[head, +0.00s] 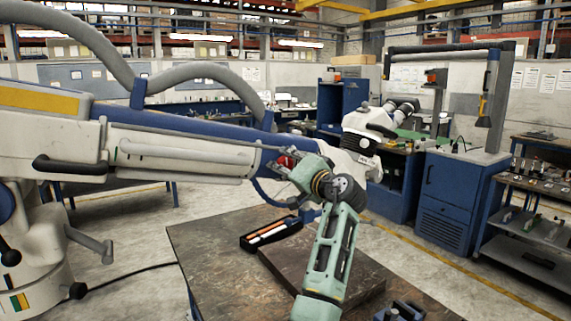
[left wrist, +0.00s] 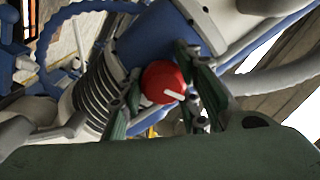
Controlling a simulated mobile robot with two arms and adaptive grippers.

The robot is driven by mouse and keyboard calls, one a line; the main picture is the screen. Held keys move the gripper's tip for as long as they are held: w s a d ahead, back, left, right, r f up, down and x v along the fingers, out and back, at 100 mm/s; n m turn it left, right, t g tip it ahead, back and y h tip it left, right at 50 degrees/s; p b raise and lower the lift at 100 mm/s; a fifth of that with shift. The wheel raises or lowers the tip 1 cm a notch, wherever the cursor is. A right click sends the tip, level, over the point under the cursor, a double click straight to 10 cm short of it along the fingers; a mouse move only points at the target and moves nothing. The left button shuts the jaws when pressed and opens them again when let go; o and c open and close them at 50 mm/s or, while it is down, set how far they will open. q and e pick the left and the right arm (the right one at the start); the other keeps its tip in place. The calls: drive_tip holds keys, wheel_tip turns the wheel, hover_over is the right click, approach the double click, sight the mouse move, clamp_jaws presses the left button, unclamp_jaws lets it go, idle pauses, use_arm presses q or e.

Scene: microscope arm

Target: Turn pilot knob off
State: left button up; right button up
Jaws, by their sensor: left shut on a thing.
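The pilot knob (left wrist: 163,80) is a round red knob with a white pointer mark. In the left wrist view it sits on the blue section of the microscope arm, and its white mark points to the lower right. It also shows as a small red patch (head: 286,161) in the head view, partly hidden by the fingers. My left gripper (head: 284,168) is shut on the knob, with one dark green finger on each side of it. The microscope arm (head: 180,150) is white and blue and reaches across to the microscope head (head: 370,130). My right gripper is not in view.
A dark worktable (head: 215,245) stands below the arm, with a tray of tools (head: 270,232) and a raised slab (head: 300,270) on it. Grey hoses (head: 190,75) arch over the arm. Blue cabinets (head: 445,195) and a shelf of parts (head: 530,220) stand at the right.

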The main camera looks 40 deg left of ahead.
use_arm(q)
drive_tip(key=shift+f+m, duration=0.2)
drive_tip(key=shift+m, duration=0.1)
drive_tip(key=o, duration=0.8)
drive_tip(key=shift+o, duration=1.3)
drive_tip(key=shift+w+f, duration=0.1)
drive_tip(key=shift+w, duration=0.15)
